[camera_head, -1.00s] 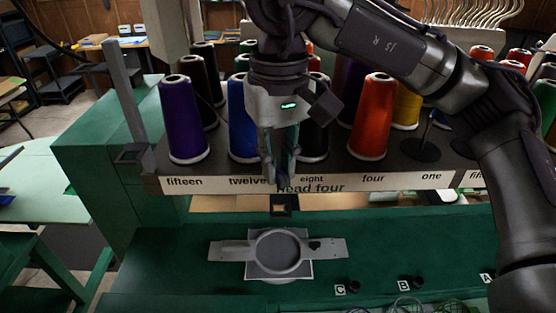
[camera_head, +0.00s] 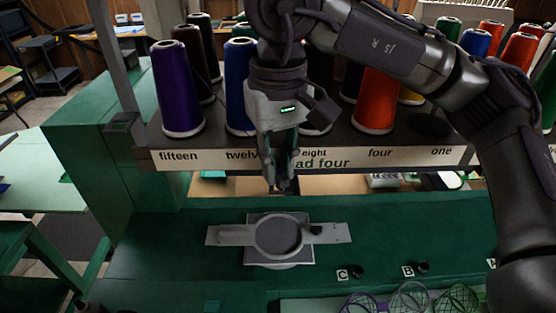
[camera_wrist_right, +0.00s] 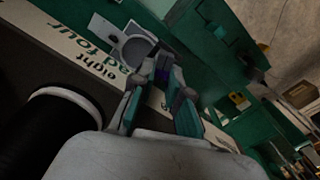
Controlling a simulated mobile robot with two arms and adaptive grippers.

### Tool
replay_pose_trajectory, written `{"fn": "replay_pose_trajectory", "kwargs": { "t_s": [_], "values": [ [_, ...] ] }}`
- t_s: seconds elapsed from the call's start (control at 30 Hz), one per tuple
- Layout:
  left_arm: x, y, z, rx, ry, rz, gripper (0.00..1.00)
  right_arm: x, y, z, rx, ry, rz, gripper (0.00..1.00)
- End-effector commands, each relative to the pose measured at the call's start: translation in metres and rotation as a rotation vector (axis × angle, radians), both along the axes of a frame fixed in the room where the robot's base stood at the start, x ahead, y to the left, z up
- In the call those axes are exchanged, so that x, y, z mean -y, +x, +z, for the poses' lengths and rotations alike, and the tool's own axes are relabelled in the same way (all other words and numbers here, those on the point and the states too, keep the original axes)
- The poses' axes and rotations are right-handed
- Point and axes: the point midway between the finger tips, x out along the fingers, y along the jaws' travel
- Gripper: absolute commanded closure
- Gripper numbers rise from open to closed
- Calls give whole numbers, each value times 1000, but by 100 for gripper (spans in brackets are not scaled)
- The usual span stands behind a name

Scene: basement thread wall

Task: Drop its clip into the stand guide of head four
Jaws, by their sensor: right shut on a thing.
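My right gripper (camera_head: 281,180) hangs in front of the label rail, with its fingers pointing down. In the right wrist view its fingers (camera_wrist_right: 157,88) are close together around a small dark, purplish thing (camera_wrist_right: 163,75), mostly hidden between them. I cannot tell its exact shape or whether it is the clip. I cannot make out the stand guide. My left gripper is not in view.
Purple (camera_head: 178,90), blue (camera_head: 237,92) and orange (camera_head: 375,100) thread cones stand on the rail's shelf. A grey hoop frame (camera_head: 279,237) lies on the green bed below the gripper. Several wire baskets (camera_head: 412,299) are at the front edge.

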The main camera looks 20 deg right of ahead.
Motion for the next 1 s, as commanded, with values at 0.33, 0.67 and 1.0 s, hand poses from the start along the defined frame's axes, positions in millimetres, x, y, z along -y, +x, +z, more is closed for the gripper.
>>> {"fn": "replay_pose_trajectory", "kwargs": {
  "t_s": [0.33,0.67,1.0],
  "values": [
    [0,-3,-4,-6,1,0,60,0,-1,0,0,0,0,97],
    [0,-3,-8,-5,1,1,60,0,-1,-3,0,0,0,97],
    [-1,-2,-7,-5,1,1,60,0,-1,-2,0,0,0,58]
  ]
}}
